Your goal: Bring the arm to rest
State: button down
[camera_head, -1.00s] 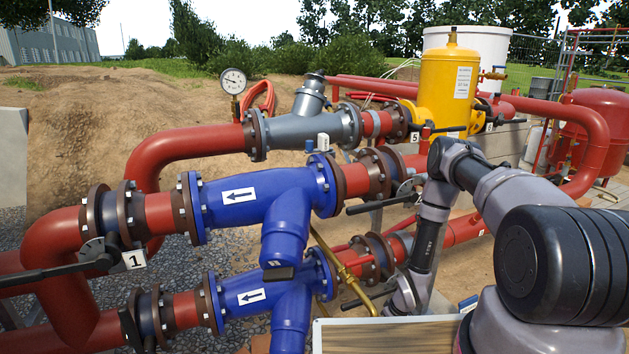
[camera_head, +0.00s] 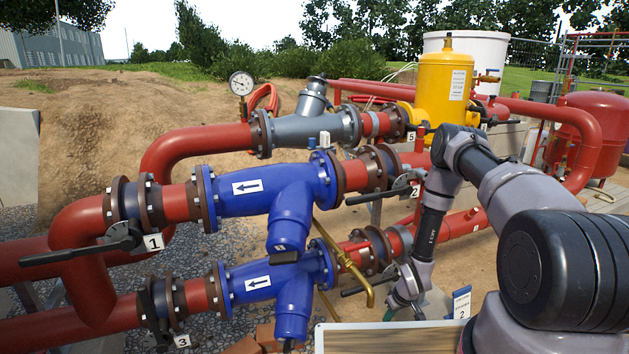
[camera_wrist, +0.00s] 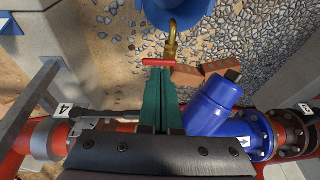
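My arm stands bent at the right of the head view, its forearm hanging down in front of the pipes. My gripper (camera_wrist: 160,73) points away from the wrist camera, with its two green fingers close together and nothing seen between them. In the head view it is mostly hidden low behind the board. In the wrist view a red handle (camera_wrist: 170,62) on a brass tap (camera_wrist: 170,40) lies just past the fingertips; whether they touch cannot be told.
Red pipes with blue strainers (camera_head: 265,190) and black-handled valves (camera_head: 125,235) fill the left and middle. A yellow tank (camera_head: 443,85) stands behind my arm. A wood-faced board (camera_head: 400,338) is in front. Bricks (camera_wrist: 190,75) lie on the gravel.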

jog(key=w+d+r+m+h, duration=0.1)
jog(key=w+r, duration=0.2)
jog(key=r, duration=0.8)
jog(key=w+d+r+t, duration=0.1)
jog(key=w+d+r, duration=0.15)
jog(key=r, duration=0.75)
jog(key=w+r+m+h, duration=0.1)
jog(key=w+r, duration=0.3)
jog(key=r, duration=0.7)
jog(key=s+r+m+t, duration=0.1)
jog(key=s+r, duration=0.2)
jog(key=r, duration=0.7)
jog(key=s+r+m, duration=0.2)
jog(key=r, duration=0.9)
jog(key=s+a+r+m+t+y, duration=0.1)
jog(key=s+a+r, duration=0.1)
jog(key=s+r, duration=0.7)
jog(key=s+a+r+m+t+y, duration=0.1)
jog(key=s+r+m, duration=0.1)
jog(key=s+r, duration=0.8)
jog(key=s, duration=0.7)
jog(key=shift+s+a+m, duration=0.3)
jog(key=shift+s+a, duration=0.05)
jog(key=shift+r, duration=0.1)
